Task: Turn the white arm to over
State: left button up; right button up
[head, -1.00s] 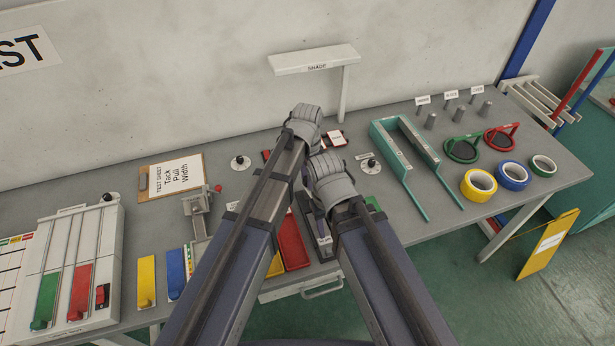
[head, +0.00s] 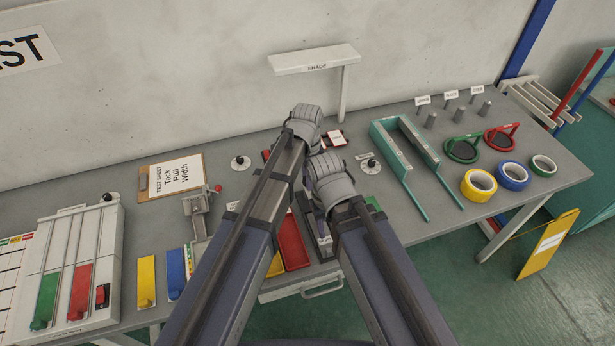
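The bar lies level, roughly along the wall. My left gripper (head: 307,117) is at the end of the arm from the left, below the bar in the picture; its fingers are hidden behind the grey wrist. My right gripper (head: 328,170) is just below and right of it, over the middle of the bench, with its fingers hidden too. I see no contact with the white arm.
A green frame (head: 395,155), tape rolls (head: 479,185) and pegs fill the right. A clipboard (head: 172,176) and a slider panel (head: 75,265) are at left.

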pick_arm(q)
jog(key=o, duration=0.4)
jog(key=shift+r, duration=0.1)
pick_arm(e)
jog(key=shift+r, duration=0.15)
pick_arm(q)
notch_tip(320, 180, up, 8)
jog(key=p, duration=0.8)
jog(key=shift+f, duration=0.2)
pick_arm(e)
notch_tip(320, 180, up, 8)
jog(key=shift+f, duration=0.2)
